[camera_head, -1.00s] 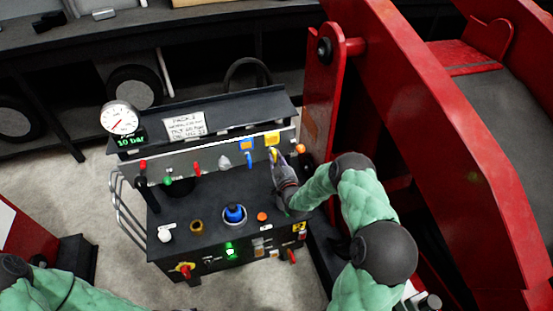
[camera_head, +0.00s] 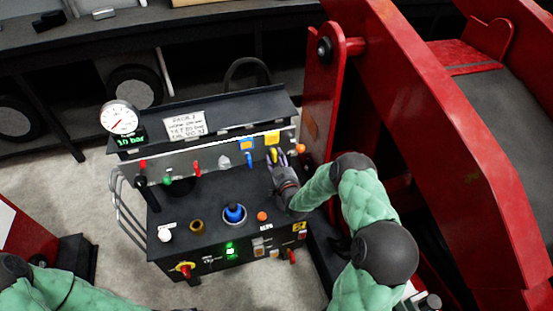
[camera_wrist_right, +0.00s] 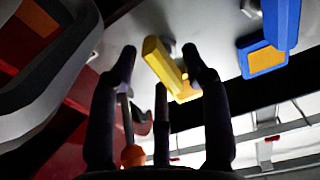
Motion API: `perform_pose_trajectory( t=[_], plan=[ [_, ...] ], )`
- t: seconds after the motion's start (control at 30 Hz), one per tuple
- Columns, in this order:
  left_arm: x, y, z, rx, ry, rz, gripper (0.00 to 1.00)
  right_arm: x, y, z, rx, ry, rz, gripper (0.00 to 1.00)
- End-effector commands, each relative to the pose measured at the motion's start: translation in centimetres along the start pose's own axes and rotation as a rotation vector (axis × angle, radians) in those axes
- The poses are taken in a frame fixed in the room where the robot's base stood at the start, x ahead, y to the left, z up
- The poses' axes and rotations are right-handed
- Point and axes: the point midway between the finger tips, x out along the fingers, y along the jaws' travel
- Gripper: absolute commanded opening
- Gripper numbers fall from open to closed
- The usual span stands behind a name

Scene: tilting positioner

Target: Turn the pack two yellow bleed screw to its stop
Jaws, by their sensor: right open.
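The yellow bleed screw (camera_head: 274,156) sticks out as a small bar from the sloped panel of the black pack, below a yellow tag (camera_head: 272,138). My right gripper (camera_head: 276,163) is open just in front of it. In the right wrist view, the yellow screw (camera_wrist_right: 163,64) shows as a tilted bar between the open fingertips (camera_wrist_right: 161,58). A visible gap stays between the bar and the left finger; the right finger is close, and I cannot tell whether it touches. My left gripper is out of view; only part of my left arm shows.
A blue screw (camera_head: 249,160) stands left of the yellow one, with red and green knobs farther left. A dial gauge (camera_head: 120,118) sits above a green "10 bar" readout (camera_head: 130,141). An orange knob (camera_head: 300,148) and a large red frame (camera_head: 440,130) stand to the right.

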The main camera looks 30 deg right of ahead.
Motion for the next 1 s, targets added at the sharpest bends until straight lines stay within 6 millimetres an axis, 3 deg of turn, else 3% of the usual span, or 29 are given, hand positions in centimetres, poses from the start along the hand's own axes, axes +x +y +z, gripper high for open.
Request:
perform_pose_trajectory(
  t=[0.6,1.0],
  plan=[
    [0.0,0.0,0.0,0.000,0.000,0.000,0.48,-10.3,0.1,0.1,0.001,-0.003,0.002,0.48],
    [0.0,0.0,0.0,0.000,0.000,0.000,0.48,-11.7,0.0,0.1,0.000,-0.001,0.000,0.48]
  ],
)
